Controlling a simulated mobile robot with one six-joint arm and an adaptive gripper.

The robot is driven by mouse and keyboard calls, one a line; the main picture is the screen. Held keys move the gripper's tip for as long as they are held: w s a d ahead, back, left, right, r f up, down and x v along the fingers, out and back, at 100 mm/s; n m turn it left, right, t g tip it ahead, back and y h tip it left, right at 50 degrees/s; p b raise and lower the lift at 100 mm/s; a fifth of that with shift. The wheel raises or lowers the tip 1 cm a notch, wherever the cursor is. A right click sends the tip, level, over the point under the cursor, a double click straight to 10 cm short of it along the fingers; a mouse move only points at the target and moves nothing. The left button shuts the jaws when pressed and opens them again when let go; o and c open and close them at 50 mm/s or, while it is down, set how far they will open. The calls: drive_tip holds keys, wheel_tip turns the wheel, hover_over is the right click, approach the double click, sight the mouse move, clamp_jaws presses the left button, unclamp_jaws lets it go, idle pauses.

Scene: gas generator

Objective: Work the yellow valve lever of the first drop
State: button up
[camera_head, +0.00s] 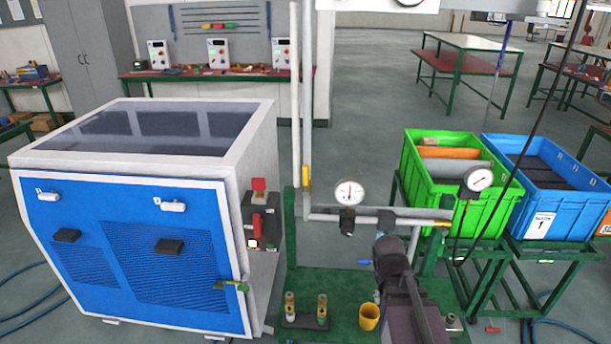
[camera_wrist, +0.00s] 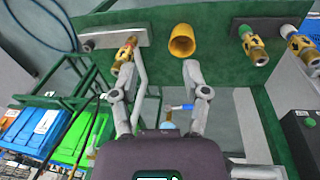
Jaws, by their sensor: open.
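A yellow valve lever (camera_head: 307,179) stands upright on the left vertical pipe (camera_head: 306,110) in the head view. A second yellow part (camera_head: 440,223) shows at the right end of the horizontal pipe; I cannot tell which drop it belongs to. A blue lever (camera_head: 364,262) shows lower down, and also in the wrist view (camera_wrist: 182,107). My gripper (camera_wrist: 155,72) is open and empty in the wrist view, fingers spread, pointing towards the green bench. No yellow lever is clearly seen between its fingers. In the head view my dark arm hides the fingertips.
A yellow cup (camera_head: 369,317) and several brass fittings (camera_head: 322,307) stand on the green bench (camera_head: 345,285). Two gauges (camera_head: 350,191) sit on the pipework. The blue-fronted generator (camera_head: 130,250) is at left. Green (camera_head: 475,215) and blue (camera_head: 560,225) crates stand at right.

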drive_tip(key=w+a+r+m+t+h+p, duration=0.1)
drive_tip(key=w+a+r+m+t+h, duration=0.15)
drive_tip(key=w+a+r+h, duration=0.35)
drive_tip(key=m+t+h+p, duration=0.2)
drive_tip(key=m+t, duration=0.2)
drive_tip(key=t, duration=0.8)
approach(304, 176)
drive_tip(key=v, duration=0.3)
drive_tip(key=shift+w+a+n, duration=0.1)
drive_tip(key=shift+n, duration=0.15)
drive_tip(key=shift+w, duration=0.15)
drive_tip(key=x, duration=1.3)
drive_tip(key=shift+w+d, duration=0.15)
drive_tip(key=shift+d, duration=0.15)
clamp_jaws()
